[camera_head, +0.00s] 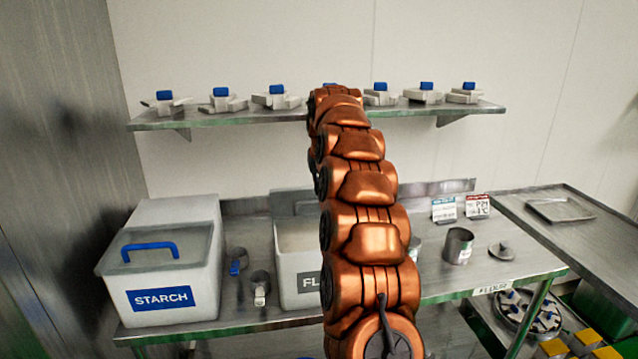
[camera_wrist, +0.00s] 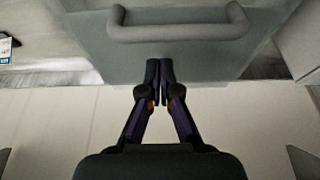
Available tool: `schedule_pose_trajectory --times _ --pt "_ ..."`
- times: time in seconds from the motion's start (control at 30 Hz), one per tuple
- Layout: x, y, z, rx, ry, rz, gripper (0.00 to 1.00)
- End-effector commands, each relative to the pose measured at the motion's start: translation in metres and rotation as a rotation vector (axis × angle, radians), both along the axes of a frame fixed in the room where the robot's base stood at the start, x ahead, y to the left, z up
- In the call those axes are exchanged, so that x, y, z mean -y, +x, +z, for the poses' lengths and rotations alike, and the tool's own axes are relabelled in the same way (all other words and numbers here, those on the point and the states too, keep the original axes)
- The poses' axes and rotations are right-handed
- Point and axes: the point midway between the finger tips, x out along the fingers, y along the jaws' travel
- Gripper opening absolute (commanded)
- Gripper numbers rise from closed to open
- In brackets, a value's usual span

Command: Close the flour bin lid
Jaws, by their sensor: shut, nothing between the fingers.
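The flour bin (camera_head: 298,285) stands on the steel table, a pale box with a label starting "FL"; my copper arm hides its right part. Its top looks open, with a grey lid (camera_head: 290,203) raised upright at its back. In the wrist view, a grey panel, which looks like this lid (camera_wrist: 90,50), fills the top, with a grey bar handle (camera_wrist: 178,26). My gripper (camera_wrist: 160,68) is shut and empty. Its fingertips overlap the panel's edge in the picture, below the handle; I cannot tell whether they touch. The arm hides the gripper in the head view.
A closed starch bin (camera_head: 165,270) with a blue handle stands at left. Scoops (camera_head: 260,285) lie between the bins. A metal cup (camera_head: 458,246) and small signs (camera_head: 444,209) stand at right. A wall shelf (camera_head: 215,118) with several blue-topped parts runs above.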

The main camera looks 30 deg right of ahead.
Motion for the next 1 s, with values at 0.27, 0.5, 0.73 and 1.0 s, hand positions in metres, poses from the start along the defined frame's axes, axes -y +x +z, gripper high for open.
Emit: schedule_pose_trajectory --times 0.27,0.5,0.73,1.0 --pt "-0.005 -0.012 0.0 0.002 0.0 -0.001 0.0" --pt "-0.007 -0.017 -0.003 0.001 0.0 0.0 0.0" --pt "-0.008 -0.017 -0.003 0.002 -0.001 0.0 0.0" --pt "-0.008 -0.019 -0.004 0.003 -0.001 0.0 0.0"
